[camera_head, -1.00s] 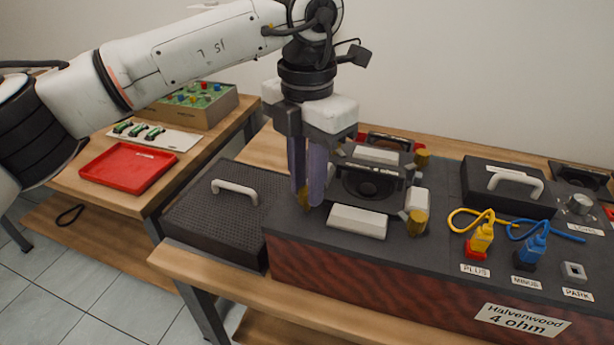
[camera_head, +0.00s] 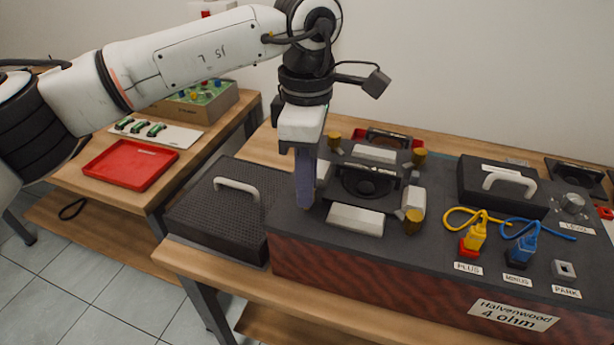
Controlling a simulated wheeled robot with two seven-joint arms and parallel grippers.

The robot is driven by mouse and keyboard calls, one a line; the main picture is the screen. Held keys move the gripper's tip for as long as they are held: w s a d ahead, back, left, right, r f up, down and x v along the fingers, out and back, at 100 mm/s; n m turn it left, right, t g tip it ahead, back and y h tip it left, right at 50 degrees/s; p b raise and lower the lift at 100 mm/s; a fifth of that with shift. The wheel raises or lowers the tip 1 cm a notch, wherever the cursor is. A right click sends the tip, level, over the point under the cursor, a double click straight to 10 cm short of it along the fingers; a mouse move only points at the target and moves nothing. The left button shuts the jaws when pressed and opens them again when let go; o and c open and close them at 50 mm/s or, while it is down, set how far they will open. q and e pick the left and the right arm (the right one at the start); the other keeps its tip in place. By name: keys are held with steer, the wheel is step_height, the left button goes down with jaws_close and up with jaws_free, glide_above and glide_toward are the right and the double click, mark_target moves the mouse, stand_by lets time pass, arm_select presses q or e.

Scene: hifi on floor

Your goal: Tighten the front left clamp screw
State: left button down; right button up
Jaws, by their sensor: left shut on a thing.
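The speaker driver (camera_head: 366,185) sits in a square frame on top of the dark cabinet (camera_head: 440,235), with pale clamp blocks around it. Gold clamp screws show at the front right (camera_head: 413,222), the back right (camera_head: 419,157) and the back left (camera_head: 333,139). My left gripper (camera_head: 305,200) points straight down at the frame's front left corner. It is shut on the front left clamp screw, which its fingers hide almost fully. One finger stands in front of the other in this view. My right gripper is not in view.
A yellow plug (camera_head: 475,236) and a blue plug (camera_head: 524,246) with cables stand on the cabinet's right part. A black handled box (camera_head: 497,185) is behind them. A dark grille panel with a handle (camera_head: 215,205) lies to the left. A red tray (camera_head: 130,165) is on the side table.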

arm_select(q)
steer(key=m, duration=0.5)
steer(key=shift+r+p, duration=0.1)
steer(key=shift+p, duration=0.2)
steer(key=shift+m, duration=2.1)
steer(key=c, duration=1.6)
jaws_free()
steer(key=shift+o, duration=0.2)
step_height(320, 180, up, 10)
